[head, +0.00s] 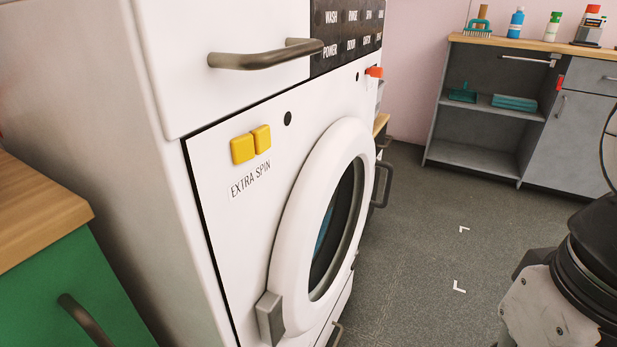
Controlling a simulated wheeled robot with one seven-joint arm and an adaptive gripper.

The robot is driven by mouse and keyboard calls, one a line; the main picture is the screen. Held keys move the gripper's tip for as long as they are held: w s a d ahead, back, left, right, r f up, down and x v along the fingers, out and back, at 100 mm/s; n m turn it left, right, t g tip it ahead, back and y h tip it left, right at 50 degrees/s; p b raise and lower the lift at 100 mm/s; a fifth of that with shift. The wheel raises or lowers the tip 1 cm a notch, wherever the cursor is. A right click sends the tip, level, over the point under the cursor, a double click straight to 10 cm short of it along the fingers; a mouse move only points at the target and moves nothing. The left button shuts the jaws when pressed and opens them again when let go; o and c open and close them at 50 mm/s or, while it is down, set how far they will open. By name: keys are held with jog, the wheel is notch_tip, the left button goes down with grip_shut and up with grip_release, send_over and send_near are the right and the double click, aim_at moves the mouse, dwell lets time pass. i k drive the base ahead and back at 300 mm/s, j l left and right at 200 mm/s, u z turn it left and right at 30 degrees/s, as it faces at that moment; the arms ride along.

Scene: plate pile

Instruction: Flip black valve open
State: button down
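I cannot make out a black valve in the head view. A white washing machine (225,255) fills the left and middle, with its round door (290,235) closed. Its front carries a small black round spot (288,118), which I cannot identify as a valve, and a red-orange knob or lever (374,72) at the upper right edge. A dark and pale part of my own body shows at the lower right. My gripper is not in view.
A green cabinet (70,285) with a wooden top stands at the lower left. A grey cabinet (568,140) with an open shelf stands at the back right, with bottles (516,22) on its top. The grey floor (420,235) between is clear apart from white corner marks.

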aim_at(357, 256)
jog(key=i+l+u, duration=0.1)
jog(key=l+u, duration=0.35)
jog(key=i+l+u, duration=0.1)
jog(key=l+u, duration=0.2)
jog(key=u, duration=0.2)
jog(key=k+j+z, duration=0.25)
jog(key=k, duration=0.2)
